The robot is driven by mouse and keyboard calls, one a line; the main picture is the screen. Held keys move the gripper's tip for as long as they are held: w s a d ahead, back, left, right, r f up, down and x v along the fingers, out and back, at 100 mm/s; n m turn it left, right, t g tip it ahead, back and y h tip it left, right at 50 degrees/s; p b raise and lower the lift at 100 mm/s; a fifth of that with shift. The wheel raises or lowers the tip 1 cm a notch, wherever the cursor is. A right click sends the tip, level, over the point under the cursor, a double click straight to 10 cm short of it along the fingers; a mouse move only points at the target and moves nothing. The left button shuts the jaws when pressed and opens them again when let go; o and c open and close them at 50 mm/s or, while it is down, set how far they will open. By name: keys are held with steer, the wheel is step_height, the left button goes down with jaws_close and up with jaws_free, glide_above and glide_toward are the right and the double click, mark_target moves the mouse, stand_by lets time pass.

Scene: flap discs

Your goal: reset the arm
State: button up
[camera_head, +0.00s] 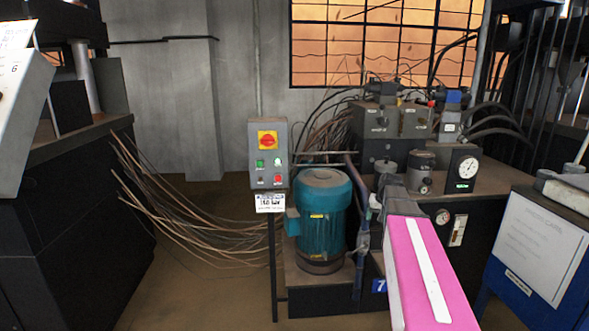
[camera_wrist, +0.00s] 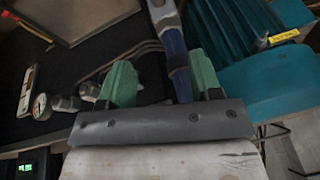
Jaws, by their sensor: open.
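My gripper (camera_wrist: 160,68) shows in the wrist view. Its two green fingers stand wide apart, and nothing is held between them. A blue pipe (camera_wrist: 180,75) shows in the gap beyond the fingers; I cannot tell how far away it is. In the head view my pink arm with a white stripe reaches forward at the lower right of centre, in front of the machine base. My fingers cannot be made out clearly there.
A teal motor (camera_head: 325,215) stands left of my arm, also at the right of the wrist view (camera_wrist: 275,85). A grey switch box (camera_head: 268,165) is on a post beside it. Gauges and valve blocks (camera_head: 395,122) stand behind. Open floor (camera_head: 195,285) lies left.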

steer(key=s+a+f+g, duration=0.1)
steer(key=s+a+f, duration=0.3)
steer(key=s, duration=0.3)
steer(key=s+a+f+n+g, duration=0.1)
steer(key=s+a+f, duration=0.4)
steer(key=s+f, duration=0.2)
steer(key=s+a+f+g+h, duration=0.1)
steer(key=s+a+f, duration=0.4)
steer(key=s, duration=0.3)
steer(key=shift+s+f, duration=0.15)
steer(key=shift+f, duration=0.05)
